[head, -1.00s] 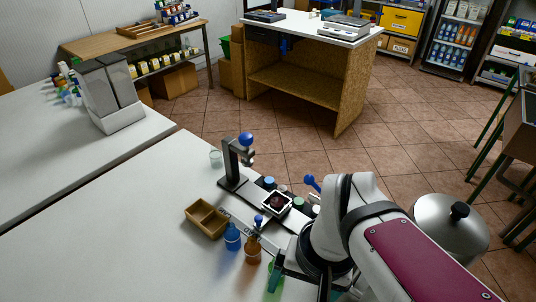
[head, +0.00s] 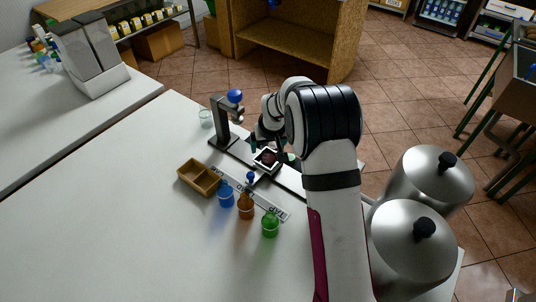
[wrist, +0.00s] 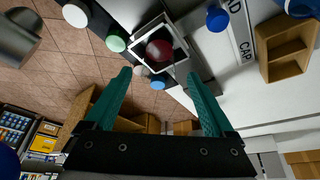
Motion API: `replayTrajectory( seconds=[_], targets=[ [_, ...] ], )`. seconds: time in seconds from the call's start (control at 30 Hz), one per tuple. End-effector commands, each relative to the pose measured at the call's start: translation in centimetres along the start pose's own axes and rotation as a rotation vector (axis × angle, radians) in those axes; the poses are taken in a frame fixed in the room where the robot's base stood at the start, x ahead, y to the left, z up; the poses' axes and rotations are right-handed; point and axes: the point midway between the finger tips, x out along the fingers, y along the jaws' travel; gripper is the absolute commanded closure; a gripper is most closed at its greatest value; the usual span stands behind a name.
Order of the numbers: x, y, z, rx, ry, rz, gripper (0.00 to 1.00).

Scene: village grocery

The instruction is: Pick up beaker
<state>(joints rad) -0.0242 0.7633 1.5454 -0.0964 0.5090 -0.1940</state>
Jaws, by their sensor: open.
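A small clear glass (head: 206,118), which looks like the beaker, stands upright on the white table at the far left of the dark stand (head: 222,124). I do not make it out in the wrist view. My gripper (head: 267,146) is over the middle of the dark rack, right of the glass and apart from it.
A wooden two-part tray (head: 200,191) lies left of a labelled strip (head: 270,208). Blue (head: 225,198), brown (head: 246,208) and green (head: 270,227) bottles stand in front. Two lidded metal pots (head: 410,240) are at right. The table's left front is clear.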

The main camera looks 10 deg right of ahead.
Motion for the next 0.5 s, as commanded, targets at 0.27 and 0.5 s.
replayTrajectory(
  seconds=[0.27,0.5],
  targets=[
    [3.6,0.2,0.3,0.001,-0.001,0.0,0.11],
    [3.5,0.2,0.3,0.001,-0.001,0.0,0.28]
  ],
)
